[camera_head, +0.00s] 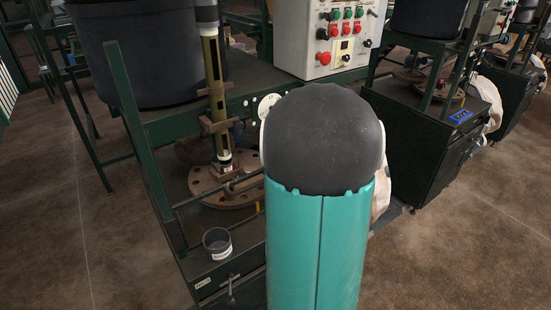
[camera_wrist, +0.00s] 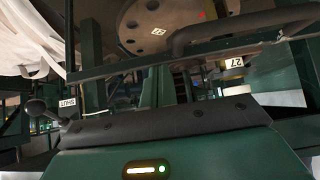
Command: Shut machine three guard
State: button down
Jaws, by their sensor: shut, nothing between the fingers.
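The nearest machine has a green post frame (camera_head: 143,150) and a round brown base plate (camera_head: 225,190). I cannot read a machine number on it or pick out its guard for sure in the head view. The wrist view shows a dark curved bar (camera_wrist: 240,27) like a handle, with a "27" tag near it, below a brown disc (camera_wrist: 165,18). A small "SHUT" label (camera_wrist: 68,103) sits beside a dark knob (camera_wrist: 37,107) at the left. My gripper (camera_wrist: 165,122) shows low in the wrist view, shut and empty. My arm hides it in the head view.
A control box (camera_head: 325,40) with coloured buttons stands behind my arm. A grey cup (camera_head: 217,242) is on the machine's front ledge. Large black tubs (camera_head: 145,55) sit above. A second machine (camera_head: 425,130) stands to the right. Floor is clear at lower left and right.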

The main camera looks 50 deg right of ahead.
jog(key=w+r+v, duration=0.2)
jog(key=v, duration=1)
jog(key=shift+s+d+r, duration=0.25)
jog(key=shift+s+r, duration=0.05)
jog(key=shift+s, duration=0.05)
jog(key=w+a+r+n+y, duration=0.1)
jog(key=w+a+n+y, duration=0.15)
jog(key=a, duration=1.65)
jog(key=s+a+f+g, duration=0.1)
jog(key=s+a, duration=0.4)
jog(key=a, duration=0.4)
jog(key=s+a+f+g, duration=0.1)
jog(key=s+a+g, duration=0.1)
jog(key=s+a, duration=0.3)
jog(key=a, duration=0.4)
jog(key=shift+a+f, duration=0.2)
jog(key=shift+a, duration=0.05)
